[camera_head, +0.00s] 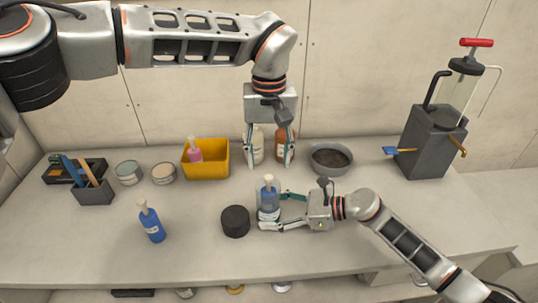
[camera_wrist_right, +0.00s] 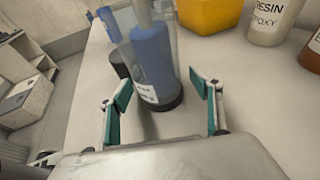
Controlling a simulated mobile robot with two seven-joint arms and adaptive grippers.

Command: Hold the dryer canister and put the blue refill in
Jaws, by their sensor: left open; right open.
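The clear dryer canister (camera_head: 268,213) stands upright on the bench with a dark base; it also shows in the right wrist view (camera_wrist_right: 173,90). A blue refill (camera_wrist_right: 152,50) with a pale top (camera_head: 268,179) is inside it, its top above the rim. A second blue item (camera_head: 152,228), pale-topped and labelled, stands at front left. A round black cap (camera_head: 236,221) lies left of the canister. My right gripper (camera_head: 275,211) is open, its fingers at the canister's sides; contact is unclear. My left gripper (camera_head: 270,161) is open and empty, pointing down behind the canister.
A white bottle (camera_head: 257,143) and an orange-brown bottle (camera_head: 282,143) stand by my left fingers. A yellow bin (camera_head: 206,170) holds a pink item (camera_head: 195,155). A grey bowl (camera_head: 331,160) and a pump unit (camera_head: 430,140) are right. Tins and a tool holder (camera_head: 93,194) are left.

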